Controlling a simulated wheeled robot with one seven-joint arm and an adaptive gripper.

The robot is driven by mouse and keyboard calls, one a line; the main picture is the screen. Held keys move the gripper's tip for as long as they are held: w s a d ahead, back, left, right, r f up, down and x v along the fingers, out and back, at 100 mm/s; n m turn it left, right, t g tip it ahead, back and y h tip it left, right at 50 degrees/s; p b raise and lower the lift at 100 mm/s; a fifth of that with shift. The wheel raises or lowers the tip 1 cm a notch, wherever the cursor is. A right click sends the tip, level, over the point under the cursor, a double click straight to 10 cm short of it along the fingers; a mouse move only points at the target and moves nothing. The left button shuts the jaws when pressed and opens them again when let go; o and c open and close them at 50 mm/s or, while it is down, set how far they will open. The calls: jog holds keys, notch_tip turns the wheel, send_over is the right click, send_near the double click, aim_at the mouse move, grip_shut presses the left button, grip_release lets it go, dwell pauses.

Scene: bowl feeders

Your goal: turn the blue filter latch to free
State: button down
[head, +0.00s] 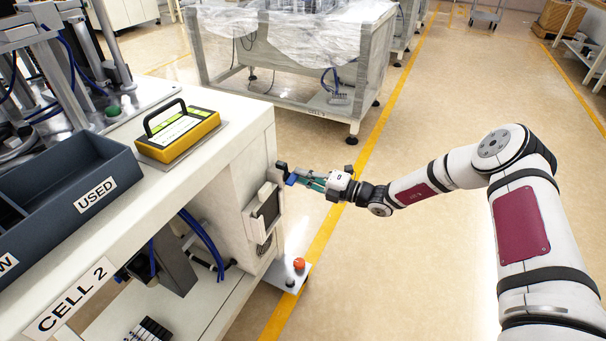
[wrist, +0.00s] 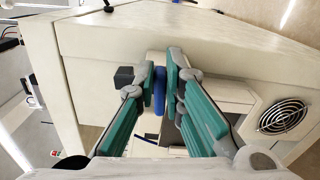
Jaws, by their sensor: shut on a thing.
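The blue filter latch (wrist: 158,92) stands as a narrow upright bar between my fingertips in the wrist view. In the head view a small bit of the blue latch (head: 291,180) shows at the end of my gripper (head: 296,180), beside the right end of the cell bench. My gripper (wrist: 160,80) is shut on the latch, with one finger pad on each side of it. The latch's pivot and any free or locked marks cannot be made out.
A black block (wrist: 124,77) sits close left of my fingers, and a round fan grille (wrist: 282,115) is at right. A yellow-black case (head: 178,135) and a dark USED bin (head: 72,185) rest on the bench.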

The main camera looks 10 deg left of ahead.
jog(key=shift+f+m, duration=0.15)
jog(key=shift+m, duration=0.55)
jog(key=c, duration=1.7)
grip_release()
jog(key=v, duration=1.2)
